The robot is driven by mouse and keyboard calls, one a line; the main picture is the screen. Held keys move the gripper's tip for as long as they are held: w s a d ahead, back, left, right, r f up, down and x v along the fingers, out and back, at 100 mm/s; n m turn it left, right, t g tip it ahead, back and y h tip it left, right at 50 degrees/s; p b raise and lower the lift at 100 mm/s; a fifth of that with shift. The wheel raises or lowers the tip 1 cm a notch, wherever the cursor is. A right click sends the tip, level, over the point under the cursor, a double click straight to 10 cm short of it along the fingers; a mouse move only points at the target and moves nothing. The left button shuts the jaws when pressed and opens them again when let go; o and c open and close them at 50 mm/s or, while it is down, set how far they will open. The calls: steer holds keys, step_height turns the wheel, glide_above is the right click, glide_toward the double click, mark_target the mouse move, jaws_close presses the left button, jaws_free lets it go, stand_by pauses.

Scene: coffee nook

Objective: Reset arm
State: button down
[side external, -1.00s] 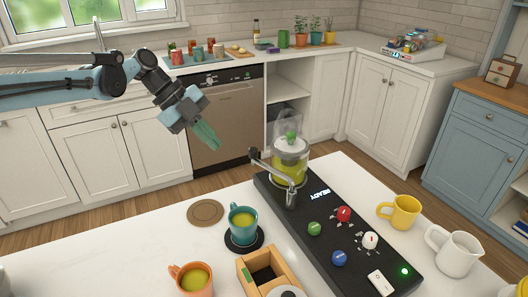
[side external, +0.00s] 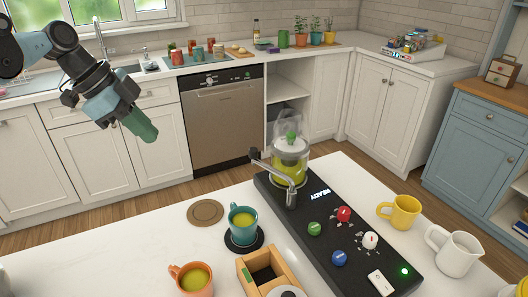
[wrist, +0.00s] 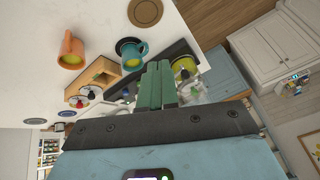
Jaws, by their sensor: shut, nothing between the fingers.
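My gripper (side external: 149,134) is shut and empty, with green fingers held together. In the wrist view the closed fingers (wrist: 157,80) point toward the white counter with the mugs and the black machine. Nothing touches the gripper.
A teal mug (side external: 242,226) of yellow-green liquid stands on a black coaster, beside an orange mug (side external: 191,279) and a wooden box (side external: 282,262). The black panel (side external: 322,218) carries a glass jar (side external: 290,165) and knobs. A yellow mug (side external: 400,212) and white pitcher (side external: 455,252) stand right.

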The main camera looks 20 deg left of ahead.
steer(key=s+a+f+n+t+y, duration=0.1)
steer(key=s+a+f+n+y, duration=0.1)
steer(key=s+n, duration=0.4)
steer(key=s+a+f+n+t+y, duration=0.2)
steer(key=s+a+f+n, duration=0.2)
steer(key=s+n, duration=0.3)
steer(key=shift+s+a+f+n, duration=0.3)
steer(key=shift+f+n, duration=0.3)
steer(key=shift+f, duration=0.25)
